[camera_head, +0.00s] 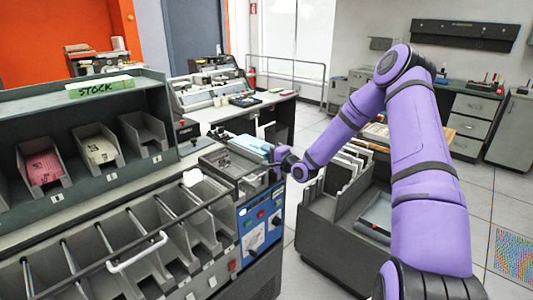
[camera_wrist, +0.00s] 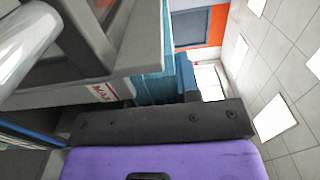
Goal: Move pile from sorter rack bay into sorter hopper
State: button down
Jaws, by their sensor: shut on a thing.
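A light blue pile of cards (camera_head: 250,145) is at the grey hopper (camera_head: 217,160) on top of the sorter, at its right end. My gripper (camera_head: 270,156) is shut on the pile from the right side; its fingertips are mostly hidden. In the wrist view the pile (camera_wrist: 155,86) shows as a teal block beside a grey wall with a red and white label (camera_wrist: 105,91). Whether the pile rests on the hopper floor cannot be told. The rack bays (camera_head: 150,250) in the sorter's front look empty where visible.
Bins above hold pink cards (camera_head: 44,168) and cream cards (camera_head: 100,150); a third bin (camera_head: 145,132) looks empty. A blue control panel (camera_head: 260,224) is below the hopper. A grey cart with file folders (camera_head: 343,172) stands close under my arm. A rail (camera_head: 137,252) crosses the sorter front.

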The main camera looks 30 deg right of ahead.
jog(key=shift+f, duration=0.45)
jog(key=shift+f, duration=0.6)
jog(key=shift+s+f, duration=0.1)
jog(key=shift+f, duration=0.1)
